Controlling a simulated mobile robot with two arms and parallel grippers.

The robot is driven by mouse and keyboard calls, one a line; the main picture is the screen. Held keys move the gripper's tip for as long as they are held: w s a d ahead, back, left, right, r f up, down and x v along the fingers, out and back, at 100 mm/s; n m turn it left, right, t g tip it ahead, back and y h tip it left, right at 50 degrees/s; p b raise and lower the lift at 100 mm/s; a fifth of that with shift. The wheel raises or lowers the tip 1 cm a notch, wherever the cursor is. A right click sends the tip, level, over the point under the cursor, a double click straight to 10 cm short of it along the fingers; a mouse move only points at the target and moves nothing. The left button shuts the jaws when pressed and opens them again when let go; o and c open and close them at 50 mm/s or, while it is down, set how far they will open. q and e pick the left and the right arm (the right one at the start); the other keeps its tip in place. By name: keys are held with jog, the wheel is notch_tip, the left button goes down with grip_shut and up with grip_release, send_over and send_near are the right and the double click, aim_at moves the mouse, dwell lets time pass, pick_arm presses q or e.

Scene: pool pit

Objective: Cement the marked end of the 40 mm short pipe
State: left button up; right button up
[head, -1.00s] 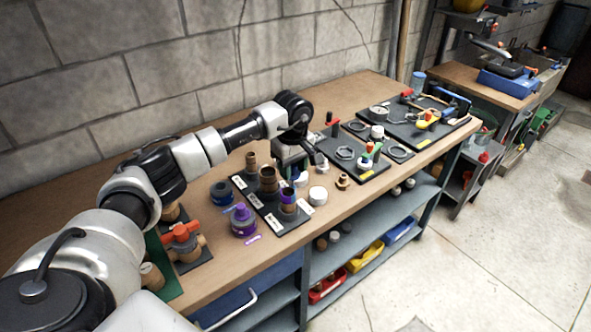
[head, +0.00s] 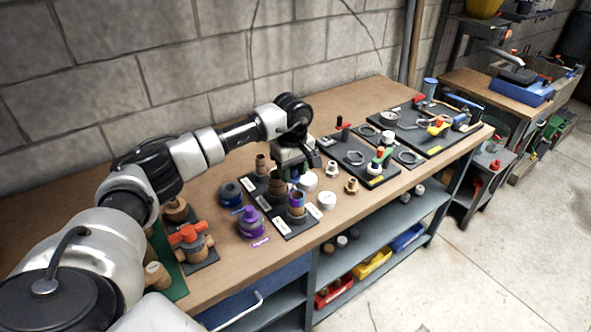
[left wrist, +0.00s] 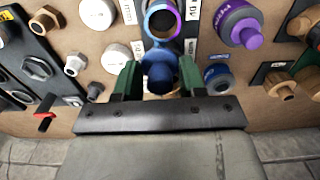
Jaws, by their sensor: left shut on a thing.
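My left gripper (left wrist: 158,85) is shut on a blue round piece (left wrist: 158,66), which looks like the cement dauber cap. The gripper also shows in the head view (head: 294,170), above the labelled black rack (head: 263,203). The blue can (head: 230,193) stands left of the rack. My right gripper is not in view.
A purple-capped can (head: 250,222) stands left of the near pipe. White caps (head: 327,200) and a brass fitting (head: 351,186) lie to the right. A red-handled valve (head: 188,237) is at left.

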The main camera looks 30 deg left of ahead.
pick_arm(q)
jog(key=shift+s, duration=0.15)
jog(key=shift+s+a, duration=0.2)
jog(key=shift+s, duration=0.05)
jog(key=shift+s, duration=0.15)
jog(key=shift+s, duration=0.3)
jog(key=shift+s+d, duration=0.1)
jog(key=shift+s, duration=0.5)
jog(key=shift+s, duration=0.1)
jog(key=shift+s+d, duration=0.45)
jog(key=shift+d, duration=0.05)
